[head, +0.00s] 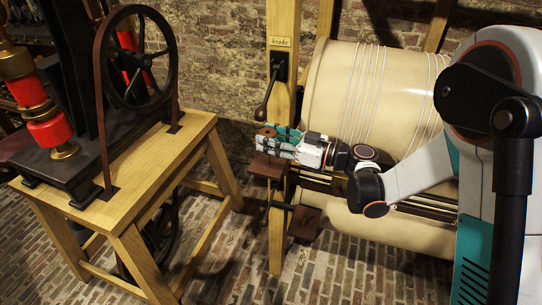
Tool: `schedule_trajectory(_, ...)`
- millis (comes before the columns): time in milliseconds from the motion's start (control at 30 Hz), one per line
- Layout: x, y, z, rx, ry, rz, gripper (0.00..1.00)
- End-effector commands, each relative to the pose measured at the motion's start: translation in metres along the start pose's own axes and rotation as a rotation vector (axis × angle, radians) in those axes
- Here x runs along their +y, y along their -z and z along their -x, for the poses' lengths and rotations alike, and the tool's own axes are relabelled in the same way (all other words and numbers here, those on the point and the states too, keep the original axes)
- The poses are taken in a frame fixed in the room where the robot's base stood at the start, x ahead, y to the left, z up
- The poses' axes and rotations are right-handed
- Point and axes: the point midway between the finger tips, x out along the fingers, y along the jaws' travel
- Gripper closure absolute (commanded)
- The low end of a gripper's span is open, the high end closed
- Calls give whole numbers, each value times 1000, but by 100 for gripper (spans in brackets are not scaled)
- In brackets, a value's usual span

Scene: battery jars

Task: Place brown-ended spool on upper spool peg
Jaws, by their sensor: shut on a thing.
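My gripper (277,141) is at the middle of the head view, reaching left in front of the wooden post. It is shut on the brown-ended spool (266,131), whose round brown end shows at the fingertips. The rest of the spool is mostly hidden by the fingers. A dark brown block (267,168) on the post lies just below the gripper. I cannot make out the upper spool peg, nor whether the spool touches it.
A large cream drum (330,85) wound with cord stands behind my arm. At left is a wooden table (140,180) with a black wheel (142,60) and red-and-brass parts.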

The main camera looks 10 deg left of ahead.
Motion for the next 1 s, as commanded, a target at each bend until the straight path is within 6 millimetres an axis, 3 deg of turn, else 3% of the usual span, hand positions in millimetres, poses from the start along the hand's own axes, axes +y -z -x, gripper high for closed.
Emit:
schedule_trajectory(400,0,-48,0,0,0,0,79)
schedule_trajectory(767,0,-51,0,0,0,0,79)
schedule_trajectory(800,0,-52,0,0,0,0,59)
schedule_trajectory(867,0,-50,0,0,0,0,45)
schedule_trajectory(900,0,-50,0,0,0,0,41)
schedule_trajectory(1000,0,-50,0,0,0,0,41)
